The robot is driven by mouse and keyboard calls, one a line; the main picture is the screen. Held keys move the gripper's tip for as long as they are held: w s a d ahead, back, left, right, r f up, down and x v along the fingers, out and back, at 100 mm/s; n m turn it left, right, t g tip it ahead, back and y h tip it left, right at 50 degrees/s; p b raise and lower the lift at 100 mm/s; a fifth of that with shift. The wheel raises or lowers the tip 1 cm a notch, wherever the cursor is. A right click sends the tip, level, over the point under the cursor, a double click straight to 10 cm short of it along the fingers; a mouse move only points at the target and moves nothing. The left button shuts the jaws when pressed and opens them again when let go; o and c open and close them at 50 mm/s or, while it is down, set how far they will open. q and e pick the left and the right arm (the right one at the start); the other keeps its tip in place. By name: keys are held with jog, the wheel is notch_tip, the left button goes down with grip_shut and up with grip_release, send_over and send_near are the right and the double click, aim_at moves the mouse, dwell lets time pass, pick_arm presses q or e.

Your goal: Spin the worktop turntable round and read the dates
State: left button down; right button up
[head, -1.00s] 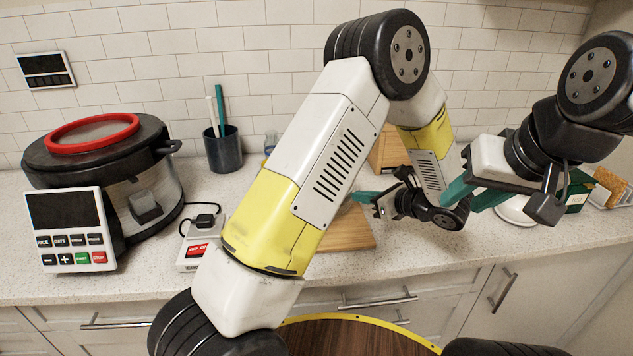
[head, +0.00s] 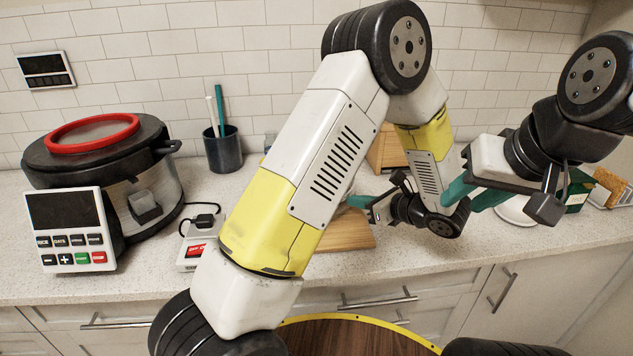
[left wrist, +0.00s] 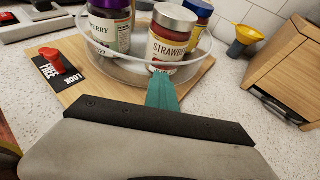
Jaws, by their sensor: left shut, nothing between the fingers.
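In the left wrist view the turntable (left wrist: 118,68) is a round tray with a clear rim on a wooden board (left wrist: 78,95). No full date is readable. My left gripper (left wrist: 162,92) is shut and empty, its teal tip at the near rim below the strawberry jar; contact is unclear. In the head view my left gripper (head: 357,201) is over the board and my arm hides the turntable. My right gripper (head: 467,200) looks open and empty.
A red knob (left wrist: 60,62) stands on a "LOCK/FREE" label on the board. A wooden box (left wrist: 284,68) and a yellow funnel (left wrist: 247,35) are to the right. A large cooker (head: 100,165) and a dark utensil cup (head: 223,150) stand at the left of the worktop.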

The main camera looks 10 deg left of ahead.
pick_arm(q)
jog(key=shift+a, duration=0.15)
jog(key=shift+s+a, duration=0.3)
jog(key=shift+s, duration=0.85)
jog(key=shift+s+d, duration=0.1)
jog(key=shift+d, duration=0.05)
